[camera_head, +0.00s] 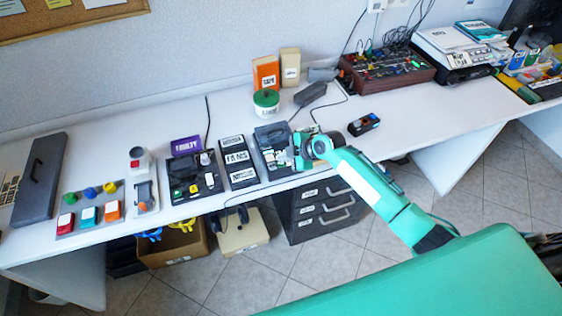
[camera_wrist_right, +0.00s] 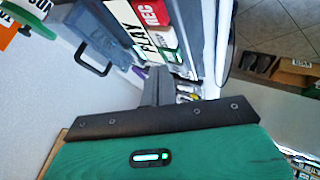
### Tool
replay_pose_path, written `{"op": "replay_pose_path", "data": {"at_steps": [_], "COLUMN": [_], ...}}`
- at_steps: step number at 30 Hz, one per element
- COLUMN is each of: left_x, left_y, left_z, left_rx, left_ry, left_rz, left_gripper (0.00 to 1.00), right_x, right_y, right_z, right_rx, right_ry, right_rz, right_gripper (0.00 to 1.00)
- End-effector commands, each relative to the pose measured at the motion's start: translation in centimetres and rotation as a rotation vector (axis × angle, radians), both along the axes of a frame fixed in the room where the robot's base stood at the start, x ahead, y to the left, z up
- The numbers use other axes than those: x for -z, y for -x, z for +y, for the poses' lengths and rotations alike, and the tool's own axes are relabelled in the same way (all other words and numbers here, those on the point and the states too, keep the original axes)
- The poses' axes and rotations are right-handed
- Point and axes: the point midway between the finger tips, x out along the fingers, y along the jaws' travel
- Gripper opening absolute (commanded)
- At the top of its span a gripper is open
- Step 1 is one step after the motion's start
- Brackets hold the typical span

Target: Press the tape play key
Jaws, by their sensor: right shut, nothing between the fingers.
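The tape recorder (camera_head: 266,134) is a dark grey box near the front edge of the desk, with a row of keys along its front. In the right wrist view a white key marked PLAY (camera_wrist_right: 130,28) sits beside a red key marked REC (camera_wrist_right: 153,12). My right gripper (camera_head: 296,158) is over the right front part of the recorder and hides some of its keys. Its dark fingers (camera_wrist_right: 157,82) are shut and empty, with the tips close to the keys. I cannot tell whether they touch one. My left gripper is not in view.
Left of the recorder are a panel with labelled strips (camera_head: 238,160) and a black panel with buttons (camera_head: 192,178). A green-lidded tub (camera_head: 265,104) stands behind it. A small black device (camera_head: 364,124) lies to the right, with bare desk around it.

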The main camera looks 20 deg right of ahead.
Motion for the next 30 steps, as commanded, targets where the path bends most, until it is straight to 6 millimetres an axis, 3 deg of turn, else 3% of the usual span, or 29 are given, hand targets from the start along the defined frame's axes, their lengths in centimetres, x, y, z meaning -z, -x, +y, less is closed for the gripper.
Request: {"op": "replay_pose_path", "data": {"at_steps": [13, 30], "left_x": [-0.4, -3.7], "left_y": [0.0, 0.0], "left_z": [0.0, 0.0], "left_rx": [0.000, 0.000], "left_ry": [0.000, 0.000], "left_rz": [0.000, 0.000], "left_gripper": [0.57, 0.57], "right_x": [-0.6, -5.4], "right_y": [0.0, 0.0], "right_z": [0.0, 0.0], "right_rx": [0.000, 0.000], "right_ry": [0.000, 0.000], "right_rz": [0.000, -0.001], "right_gripper": [0.00, 0.00]}}
